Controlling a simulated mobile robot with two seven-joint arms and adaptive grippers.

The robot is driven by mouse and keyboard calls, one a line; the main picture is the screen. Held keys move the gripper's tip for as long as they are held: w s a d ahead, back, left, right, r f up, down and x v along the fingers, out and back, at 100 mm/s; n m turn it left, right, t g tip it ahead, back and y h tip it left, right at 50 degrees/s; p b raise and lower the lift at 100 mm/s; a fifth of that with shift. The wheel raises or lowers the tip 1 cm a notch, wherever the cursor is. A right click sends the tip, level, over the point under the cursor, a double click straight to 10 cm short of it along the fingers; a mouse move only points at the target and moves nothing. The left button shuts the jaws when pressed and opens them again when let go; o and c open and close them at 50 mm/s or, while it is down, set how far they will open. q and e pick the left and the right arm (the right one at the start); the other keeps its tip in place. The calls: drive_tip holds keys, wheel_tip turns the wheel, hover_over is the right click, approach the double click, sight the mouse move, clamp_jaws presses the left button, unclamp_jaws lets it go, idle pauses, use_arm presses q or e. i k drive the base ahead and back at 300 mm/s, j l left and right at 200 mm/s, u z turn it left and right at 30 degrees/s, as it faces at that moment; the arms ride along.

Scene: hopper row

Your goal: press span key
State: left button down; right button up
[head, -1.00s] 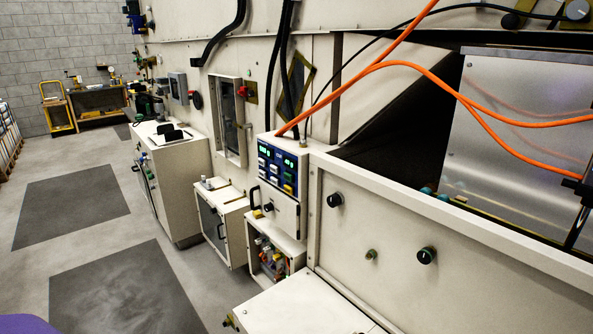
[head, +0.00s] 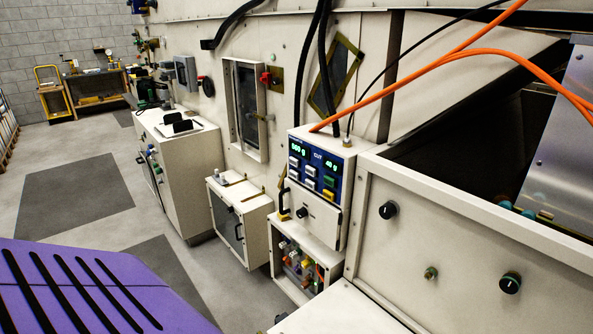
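A control box (head: 324,213) stands in the middle of the head view, with a blue panel (head: 318,167) on its upper front. The key labels are too small to read, so I cannot tell which is the span key. Neither of my grippers is in view.
A purple slotted surface (head: 85,290) fills the lower left. Orange cables (head: 440,73) run from the box top to the right. A white hopper housing (head: 455,235) with black knobs stands at the right. White cabinets (head: 190,185) line the wall; grey floor is open at the left.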

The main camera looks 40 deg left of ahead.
sight(294, 174)
drive_tip(key=j+z, duration=0.1)
drive_tip(key=j, duration=1.7)
drive_tip(key=i, duration=0.05)
